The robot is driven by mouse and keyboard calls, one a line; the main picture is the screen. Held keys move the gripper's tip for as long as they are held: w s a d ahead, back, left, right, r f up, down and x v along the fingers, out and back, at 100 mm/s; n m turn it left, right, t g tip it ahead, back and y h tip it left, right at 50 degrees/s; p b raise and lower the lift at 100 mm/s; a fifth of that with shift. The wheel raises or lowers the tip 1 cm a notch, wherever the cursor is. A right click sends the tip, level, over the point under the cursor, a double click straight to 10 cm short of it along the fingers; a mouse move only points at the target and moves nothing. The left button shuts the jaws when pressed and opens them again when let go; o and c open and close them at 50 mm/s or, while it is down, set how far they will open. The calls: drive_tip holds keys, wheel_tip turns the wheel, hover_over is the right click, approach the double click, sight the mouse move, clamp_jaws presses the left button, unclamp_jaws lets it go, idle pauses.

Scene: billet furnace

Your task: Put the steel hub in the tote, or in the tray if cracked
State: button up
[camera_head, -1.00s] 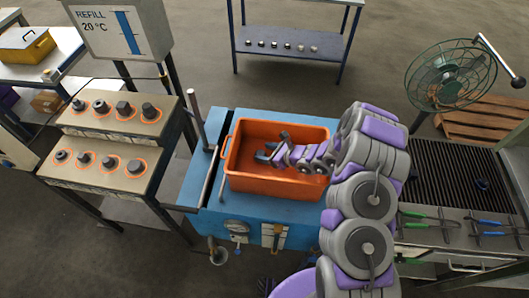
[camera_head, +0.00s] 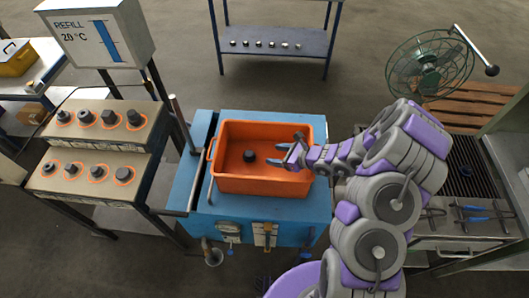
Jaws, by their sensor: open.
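A small dark round piece with a raised middle, which looks like the steel hub (camera_head: 249,156), lies on the floor of the orange tote (camera_head: 228,185). The tote stands on the blue bench. My gripper (camera_head: 288,153) is open and empty, over the right part of the tote, to the right of the dark piece and apart from it. I cannot tell at this size whether the piece is cracked. No tray can be told for certain.
A two-step stand (camera_head: 90,150) with several dark parts in orange rings is at the left. The blue bench (camera_head: 320,205) has an upright post at its left. A grill-topped table (camera_head: 455,220) with tongs and a green fan (camera_head: 430,70) are at the right.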

drive_tip(key=s+a+r+n+g+y, duration=0.1)
drive_tip(key=s+a+r+n+g, duration=0.2)
drive_tip(key=r, duration=0.5)
drive_tip(key=s+a+r+n+g+y, duration=0.1)
drive_tip(key=s+a+r+n, duration=0.1)
drive_tip(key=s+r+n, duration=0.45)
drive_tip(key=s+a+r+n+g+h, duration=0.2)
drive_tip(key=s+r+n+g, duration=0.1)
drive_tip(key=s+r+n, duration=0.45)
drive_tip(key=s+d+r+n+h, duration=0.3)
drive_tip(key=s+d+h, duration=0.2)
drive_tip(key=s+d, duration=0.4)
drive_tip(key=s+d+r+n+h, duration=0.3)
drive_tip(key=s+d+h, duration=0.3)
drive_tip(key=s+d, duration=0.3)
drive_tip(key=s, duration=0.3)
drive_tip(key=shift+d, duration=0.3)
